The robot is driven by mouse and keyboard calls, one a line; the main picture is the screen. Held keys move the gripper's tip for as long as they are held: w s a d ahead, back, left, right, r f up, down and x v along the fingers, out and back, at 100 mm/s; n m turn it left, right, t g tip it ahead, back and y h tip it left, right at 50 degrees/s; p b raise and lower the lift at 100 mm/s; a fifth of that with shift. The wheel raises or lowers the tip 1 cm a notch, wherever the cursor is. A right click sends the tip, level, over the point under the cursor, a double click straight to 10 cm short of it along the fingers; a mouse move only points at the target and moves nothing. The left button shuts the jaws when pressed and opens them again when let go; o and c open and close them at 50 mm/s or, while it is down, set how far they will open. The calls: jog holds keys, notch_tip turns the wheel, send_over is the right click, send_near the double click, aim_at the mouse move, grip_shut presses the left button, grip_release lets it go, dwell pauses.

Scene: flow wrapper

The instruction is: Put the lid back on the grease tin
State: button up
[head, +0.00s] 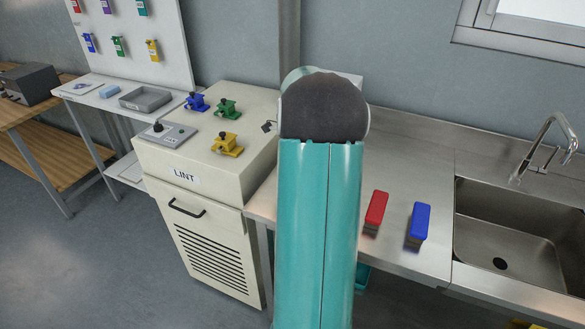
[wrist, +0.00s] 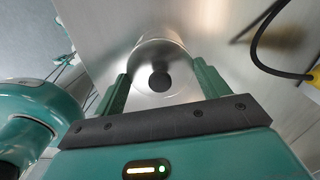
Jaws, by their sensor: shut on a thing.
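In the wrist view my gripper (wrist: 162,76) has its two green fingers on either side of a round, shiny metal piece with a dark round spot in its middle, which looks like the lid (wrist: 178,88). My gripper is shut on it. A bright curved metal side shows just beyond it, and I cannot tell whether this is the lid's own edge or the grease tin. The lower part is hidden by my gripper's dark bar. In the head view my teal arm hides my gripper, and I make out neither tin nor lid there.
A steel counter (head: 408,180) carries a red block (head: 376,209) and a blue block (head: 418,222), beside a sink (head: 515,235). Left is a cream cabinet (head: 165,160) marked LINT, with blue, green and yellow fixtures on top. A black cable (wrist: 257,52) lies close right in the wrist view.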

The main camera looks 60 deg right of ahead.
jog(key=o, duration=1)
jog(key=shift+o, duration=0.2)
jog(key=shift+r, duration=3.5)
grip_shut()
